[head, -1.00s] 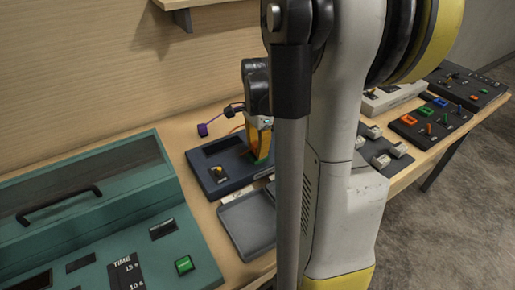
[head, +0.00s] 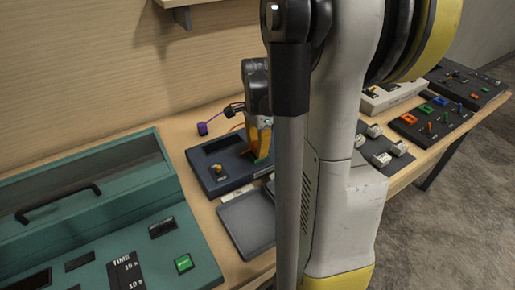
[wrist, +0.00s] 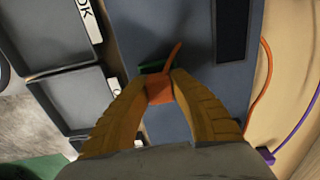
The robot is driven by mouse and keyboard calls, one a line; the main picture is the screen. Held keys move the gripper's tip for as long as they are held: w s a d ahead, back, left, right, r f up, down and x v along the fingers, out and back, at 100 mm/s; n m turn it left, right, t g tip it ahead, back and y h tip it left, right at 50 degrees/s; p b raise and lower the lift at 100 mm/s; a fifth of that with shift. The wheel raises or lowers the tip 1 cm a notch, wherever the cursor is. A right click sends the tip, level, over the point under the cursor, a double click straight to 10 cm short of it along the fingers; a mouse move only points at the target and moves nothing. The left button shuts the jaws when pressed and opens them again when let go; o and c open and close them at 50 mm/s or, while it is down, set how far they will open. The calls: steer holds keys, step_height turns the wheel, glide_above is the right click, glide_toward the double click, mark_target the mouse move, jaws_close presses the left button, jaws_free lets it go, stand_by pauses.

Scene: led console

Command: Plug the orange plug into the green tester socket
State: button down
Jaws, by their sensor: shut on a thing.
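My gripper (wrist: 158,82) is shut on the orange plug (wrist: 159,91) in the wrist view, with a yellow finger on each side. A short orange cable rises from the plug's top right. The green tester socket (wrist: 152,67) shows as a green edge right against the plug, on the dark blue tester (wrist: 193,20). I cannot tell whether the plug sits in the socket or just above it. In the head view my gripper (head: 262,138) points down at the tester (head: 207,160), close to its green patch; the plug is hidden there.
Dark grey trays (head: 246,222) lie in front of the tester. A purple plug (head: 202,128) on a cable is behind it. A teal console (head: 140,235) stands at the left. Panels with coloured blocks (head: 432,122) are at the right, beyond my arm.

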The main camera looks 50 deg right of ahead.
steer(key=shift+f, duration=0.1)
stand_by(0.3)
steer(key=c, duration=0.6)
jaws_free()
steer(key=shift+r+p, duration=2.75)
steer(key=shift+r, duration=0.8)
